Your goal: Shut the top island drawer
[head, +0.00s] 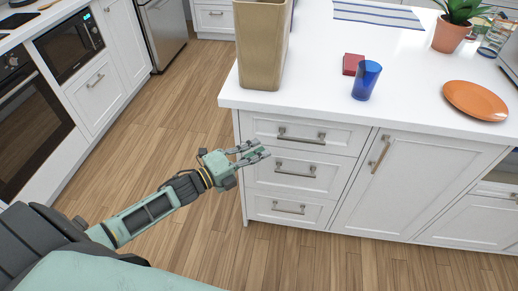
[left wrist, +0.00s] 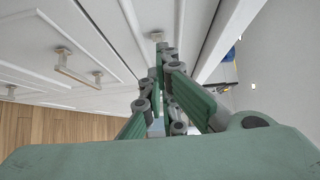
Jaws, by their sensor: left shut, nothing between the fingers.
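The top island drawer (head: 350,134) is a white front with a metal bar handle (head: 301,137), just under the white countertop. Its front looks flush with the drawers below, and no open gap shows. My left gripper (head: 260,151) is shut and empty, its fingers at the left part of the drawer fronts, near the line between the top and middle drawers. I cannot tell whether they touch. My right gripper is not in view.
The countertop bears a tan bin (head: 262,50), a blue cup (head: 366,80), a dark red box (head: 352,64), an orange plate (head: 475,100) and a potted plant (head: 449,36). Middle (head: 258,174) and bottom drawers sit below. Wood floor (head: 180,130) is clear left of the island.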

